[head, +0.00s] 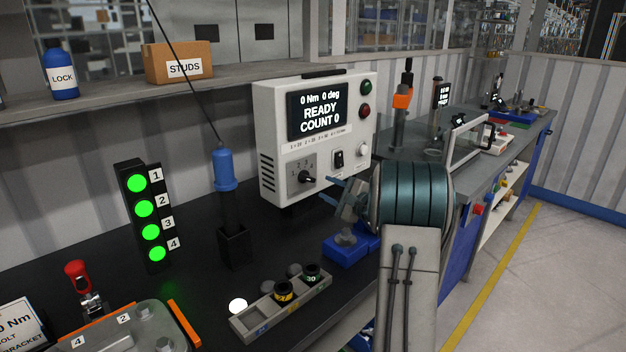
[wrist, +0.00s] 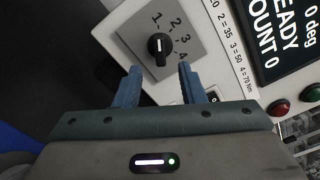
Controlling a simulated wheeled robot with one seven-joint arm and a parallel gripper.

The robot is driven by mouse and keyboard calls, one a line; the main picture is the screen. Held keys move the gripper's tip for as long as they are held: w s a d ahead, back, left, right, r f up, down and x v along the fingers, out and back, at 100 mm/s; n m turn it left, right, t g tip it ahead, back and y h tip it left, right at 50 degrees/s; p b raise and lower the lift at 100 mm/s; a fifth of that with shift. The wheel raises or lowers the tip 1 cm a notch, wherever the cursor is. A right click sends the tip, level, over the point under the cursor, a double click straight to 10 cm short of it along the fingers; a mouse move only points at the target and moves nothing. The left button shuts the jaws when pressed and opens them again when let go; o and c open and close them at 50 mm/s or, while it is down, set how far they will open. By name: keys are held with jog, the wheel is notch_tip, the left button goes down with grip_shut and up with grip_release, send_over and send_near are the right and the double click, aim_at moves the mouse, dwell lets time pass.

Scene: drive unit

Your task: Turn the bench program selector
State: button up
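The program selector is a black knob (head: 307,178) on a grey plate at the lower left of the white controller box (head: 264,118). In the wrist view the knob (wrist: 159,47) has a white line that stands upright, towards the 1 of the printed numbers 1 to 4. My gripper (head: 338,192) is to the right of the knob in the head view. In the wrist view my gripper (wrist: 158,68) is open, its two blue fingers apart and empty. The knob lies just beyond the gap between the fingertips; I see no contact.
The controller display (head: 319,115) reads READY, COUNT 0. A blue-handled tool (head: 224,170) on a cable stands left of the box. A socket tray (head: 262,321) and a blue block (head: 345,248) lie below. A green-lit lamp stack (head: 146,216) stands further left.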

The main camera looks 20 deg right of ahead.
aim_at(310, 180)
jog(key=p+x, duration=0.1)
jog(key=x, duration=0.6)
jog(key=shift+w, duration=0.1)
grip_shut()
